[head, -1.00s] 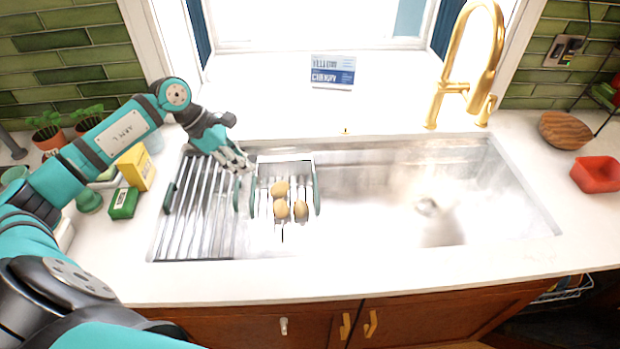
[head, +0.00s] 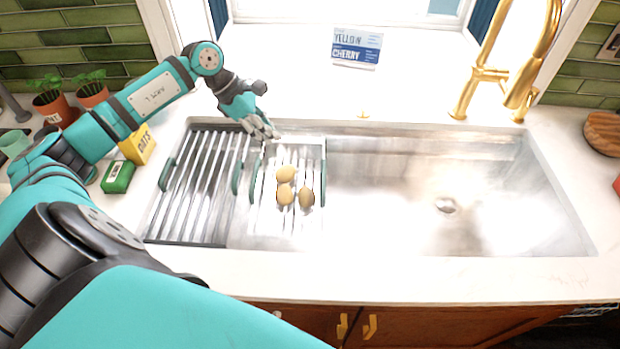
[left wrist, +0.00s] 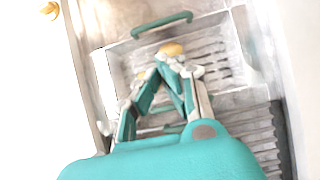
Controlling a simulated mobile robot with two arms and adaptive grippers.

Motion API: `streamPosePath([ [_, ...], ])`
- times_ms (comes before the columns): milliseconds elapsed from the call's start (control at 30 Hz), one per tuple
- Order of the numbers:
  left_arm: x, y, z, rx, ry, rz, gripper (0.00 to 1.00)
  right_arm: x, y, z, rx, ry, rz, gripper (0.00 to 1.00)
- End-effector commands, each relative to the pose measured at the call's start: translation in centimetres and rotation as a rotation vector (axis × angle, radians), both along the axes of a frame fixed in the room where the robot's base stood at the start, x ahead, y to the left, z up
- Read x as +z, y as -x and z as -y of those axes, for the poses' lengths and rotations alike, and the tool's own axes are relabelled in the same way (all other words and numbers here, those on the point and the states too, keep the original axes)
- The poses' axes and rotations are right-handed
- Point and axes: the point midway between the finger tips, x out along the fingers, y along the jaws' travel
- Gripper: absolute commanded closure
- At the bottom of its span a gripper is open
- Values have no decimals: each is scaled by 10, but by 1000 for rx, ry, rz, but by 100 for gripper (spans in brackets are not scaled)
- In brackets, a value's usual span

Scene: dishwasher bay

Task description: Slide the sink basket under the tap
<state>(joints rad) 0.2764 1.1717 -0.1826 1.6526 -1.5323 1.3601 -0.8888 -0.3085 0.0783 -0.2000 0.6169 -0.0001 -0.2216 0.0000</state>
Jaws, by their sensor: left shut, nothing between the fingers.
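The sink basket (head: 265,217), a slatted metal tray with green side handles, sits in the sink just right of the drying rack. Three potato-like items lie in it: two yellowish ones (head: 286,174) and a darker one (head: 306,198). My left gripper (head: 274,134) is shut and empty at the basket's back left corner. In the left wrist view its fingertips (left wrist: 172,60) overlap the basket; whether they touch it, I cannot tell. The basket's far green handle (left wrist: 162,24) shows there too. The gold tap (head: 490,75) stands behind the sink's right half. My right gripper is not in view.
The drying rack (head: 205,180) covers the sink's left end. The sink floor (head: 400,190) right of the basket is clear, with a drain (head: 446,205). A green sponge box (head: 118,177) and yellow box (head: 138,146) stand left. A sign (head: 356,47) stands behind.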

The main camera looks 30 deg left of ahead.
Motion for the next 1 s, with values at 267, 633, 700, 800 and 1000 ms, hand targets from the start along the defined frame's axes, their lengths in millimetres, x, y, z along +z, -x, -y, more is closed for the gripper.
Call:
streamPosePath([
  [267, -51, 0, 0, 0, 0, 0, 100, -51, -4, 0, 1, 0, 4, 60],
  [633, -79, -7, 13, -1, 6, -2, 100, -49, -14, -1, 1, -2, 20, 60],
  [700, -90, -11, 19, 0, 8, -2, 100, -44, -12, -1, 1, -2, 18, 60],
  [800, -108, -17, 29, 0, 8, -2, 100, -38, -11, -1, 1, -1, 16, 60],
  [1000, -144, -28, 47, 0, 7, -2, 100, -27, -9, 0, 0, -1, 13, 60],
])
